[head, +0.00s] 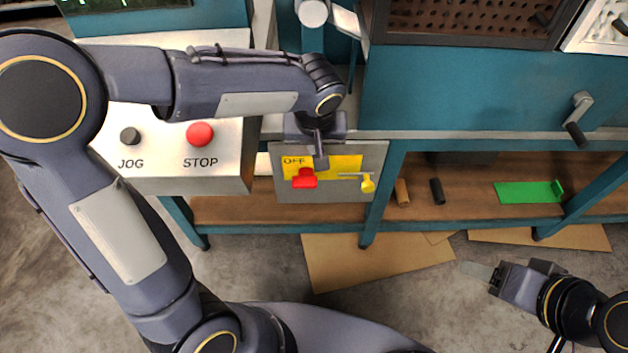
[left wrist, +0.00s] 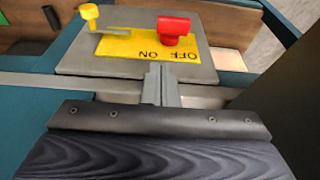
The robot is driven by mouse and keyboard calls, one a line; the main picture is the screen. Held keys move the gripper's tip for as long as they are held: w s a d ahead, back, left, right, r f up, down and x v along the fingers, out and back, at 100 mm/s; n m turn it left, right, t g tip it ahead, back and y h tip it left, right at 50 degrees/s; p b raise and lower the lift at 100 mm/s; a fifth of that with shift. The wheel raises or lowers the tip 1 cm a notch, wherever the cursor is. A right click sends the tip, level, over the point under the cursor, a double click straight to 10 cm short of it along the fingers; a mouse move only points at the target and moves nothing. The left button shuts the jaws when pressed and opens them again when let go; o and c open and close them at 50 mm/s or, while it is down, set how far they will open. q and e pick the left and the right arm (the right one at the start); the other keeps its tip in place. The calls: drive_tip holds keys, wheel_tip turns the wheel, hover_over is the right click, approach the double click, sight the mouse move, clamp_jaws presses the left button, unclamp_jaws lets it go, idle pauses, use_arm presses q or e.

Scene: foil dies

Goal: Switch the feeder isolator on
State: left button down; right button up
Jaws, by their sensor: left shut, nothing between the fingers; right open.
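The feeder isolator is a grey box (head: 340,189) with a yellow plate (head: 345,163) on the front of the bench. Its red handle (head: 304,179) stands by the word OFF; the plate's OFF and ON words show in the left wrist view (left wrist: 132,46). A yellow knob (head: 368,183) on a thin grey bar sits at the plate's other end. My left gripper (head: 321,163) is shut and empty, its fingertips just beside the red handle, apparently apart from it. In the left wrist view the red handle (left wrist: 174,29) is beyond the fingertips (left wrist: 161,72). My right gripper (head: 480,271) is open, low at the right.
A panel with a JOG button (head: 130,136) and a red STOP button (head: 200,134) is left of the isolator. A shelf (head: 468,186) at the right holds small cylinders and a green plate (head: 528,192). A crank handle (head: 579,118) sticks out above. Cardboard (head: 375,262) lies on the floor.

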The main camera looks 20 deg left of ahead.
use_arm(q)
drive_tip(key=b, duration=0.3)
hover_over(316, 180)
drive_tip(key=f, duration=0.8)
drive_tip(key=s+f, duration=0.1)
drive_tip(key=f, duration=0.3)
drive_tip(key=shift+a, duration=0.15)
drive_tip(key=shift+f+b, duration=0.35)
drive_tip(key=shift+f, duration=0.45)
drive_tip(key=shift+w+d+f+y+b, duration=0.1)
drive_tip(key=shift+d+y+b, duration=0.15)
drive_tip(key=shift+y, duration=0.15)
drive_tip(key=shift+d+f+y+b, duration=0.1)
drive_tip(key=shift+y+b, duration=0.15)
drive_tip(key=shift+y, duration=0.15)
drive_tip(key=shift+w+d+f+m+g+y+b, duration=0.1)
drive_tip(key=shift+d+f+m+g+y+b, duration=0.2)
drive_tip(key=shift+y, duration=0.4)
drive_tip(key=shift+w+d+f+m+g+y+b, duration=0.1)
drive_tip(key=shift+d+f+g+y+b, duration=0.1)
drive_tip(key=shift+f+y+b, duration=0.45)
drive_tip(key=shift+d+f+m+g+y+b, duration=0.1)
drive_tip(key=shift+f+g+y+b, duration=0.1)
drive_tip(key=shift+f+y+b, duration=0.5)
drive_tip(key=shift+w+d+f+m+g+y+b, duration=0.1)
drive_tip(key=shift+d+f+g+y+b, duration=0.2)
drive_tip(key=shift+f+y, duration=0.6)
